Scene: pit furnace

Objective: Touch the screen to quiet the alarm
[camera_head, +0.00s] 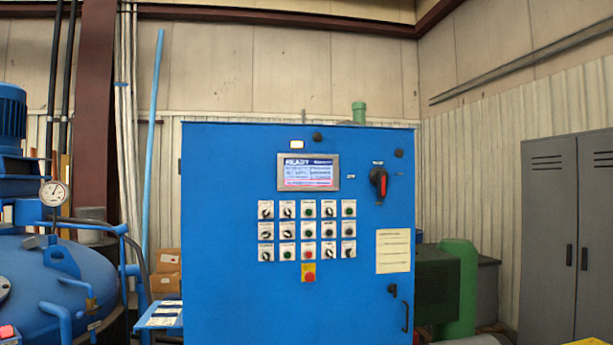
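A blue control cabinet (230,230) stands upright in the middle of the view, facing me. Its screen (308,172) sits in a grey frame in the upper part of the front. The screen is lit, with a dark blue band reading "READY" and a pinkish band low down; the smaller text is too blurred to read. A small lit indicator (297,145) is just above the screen. My gripper is not in view, so its state and its distance from the screen are not shown.
Rows of switches and buttons (307,230) lie below the screen, with a red button on yellow (308,272) under them. A red-handled rotary switch (379,181) is right of the screen. A blue furnace vessel (60,275) stands left; grey lockers (567,240) stand right.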

